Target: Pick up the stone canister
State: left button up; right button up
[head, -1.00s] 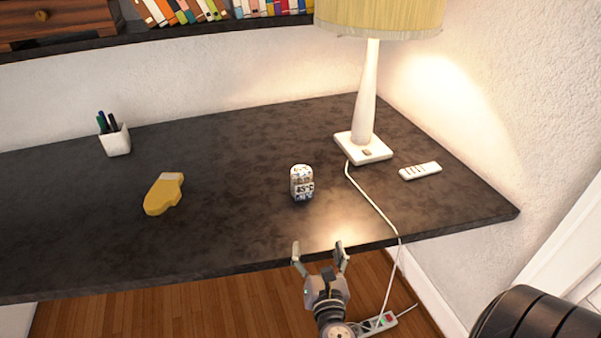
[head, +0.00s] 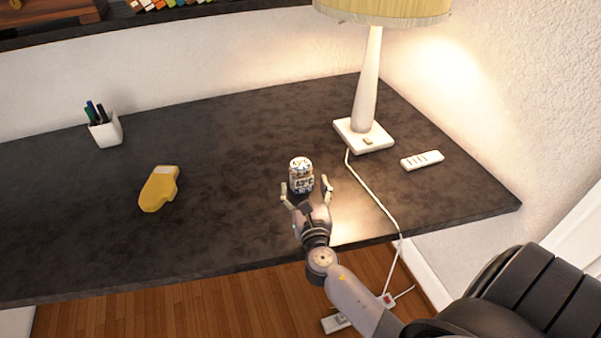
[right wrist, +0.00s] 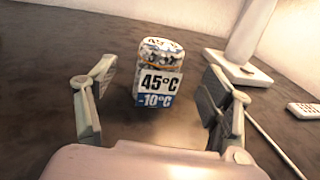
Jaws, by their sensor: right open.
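The stone canister (head: 301,172) is a small rounded jar with a speckled top and a printed temperature label. It stands upright on the dark desk (head: 230,190). My right gripper (head: 306,188) is open, low over the desk, with its fingers pointing at the canister from the near side. In the right wrist view, the canister (right wrist: 160,75) stands centred just beyond and between the two open fingers (right wrist: 158,95), with a gap on both sides. My left gripper is not in view.
A lamp (head: 365,110) stands behind and right of the canister, its cord running to the desk's front edge. A white remote (head: 422,160) lies at right. A yellow mitt-shaped item (head: 159,188) and a pen cup (head: 106,130) are at left. Desk around the canister is clear.

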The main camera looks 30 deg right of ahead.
aim_at(302, 176)
jog(key=x, duration=0.5)
jog(key=f+x, duration=0.1)
jog(key=x, duration=0.2)
jog(key=shift+d, duration=0.1)
jog(key=shift+s, duration=0.1)
jog(key=shift+c, duration=0.5)
jog(key=c, duration=1.4)
jog(key=shift+c, duration=0.8)
jog(key=shift+r, duration=0.15)
